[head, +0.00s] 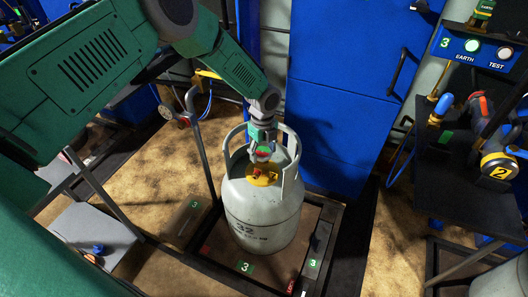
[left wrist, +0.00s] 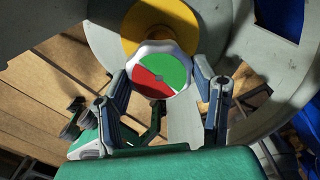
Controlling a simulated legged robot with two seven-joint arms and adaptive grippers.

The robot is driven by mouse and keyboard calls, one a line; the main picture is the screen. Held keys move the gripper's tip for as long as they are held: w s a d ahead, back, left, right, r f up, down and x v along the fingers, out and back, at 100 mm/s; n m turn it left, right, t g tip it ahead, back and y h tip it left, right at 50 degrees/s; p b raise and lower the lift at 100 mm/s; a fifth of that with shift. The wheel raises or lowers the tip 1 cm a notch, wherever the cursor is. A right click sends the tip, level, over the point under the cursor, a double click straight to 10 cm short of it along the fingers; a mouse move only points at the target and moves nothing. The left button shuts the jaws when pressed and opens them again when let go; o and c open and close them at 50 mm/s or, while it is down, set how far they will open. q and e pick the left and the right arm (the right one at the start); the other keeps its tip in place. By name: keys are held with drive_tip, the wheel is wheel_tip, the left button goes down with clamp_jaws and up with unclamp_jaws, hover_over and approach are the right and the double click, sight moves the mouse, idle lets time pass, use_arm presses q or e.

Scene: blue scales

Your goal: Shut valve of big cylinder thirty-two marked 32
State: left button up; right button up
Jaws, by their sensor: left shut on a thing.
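The big grey cylinder (head: 262,215) marked 32 stands upright on a scale platform (head: 215,245) labelled 3. A yellow collar (head: 262,177) sits on its top inside the handle ring; it also shows in the left wrist view (left wrist: 150,25). The valve knob (left wrist: 160,72) is white-rimmed with a green and red face. My left gripper (head: 263,150) reaches down through the cylinder's handle ring. In the left wrist view its fingers (left wrist: 162,78) stand on either side of the knob, shut on it. My right gripper is not in view.
The handle ring (head: 290,150) rises close around my left gripper. A blue cabinet (head: 350,80) stands behind the cylinder. A scale post (head: 202,140) stands left of it. At right are a dark table (head: 455,185) with tools and an EARTH/TEST panel (head: 485,52).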

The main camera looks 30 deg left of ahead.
sight(262, 151)
use_arm(q)
drive_tip(key=shift+w+a+r, duration=0.15)
drive_tip(key=shift+w+a, duration=0.05)
drive_tip(key=shift+a, duration=0.15)
drive_tip(key=o, duration=1)
drive_tip(key=shift+o, duration=0.9)
wheel_tip(262, 151, up, 12)
drive_tip(key=shift+f, duration=0.2)
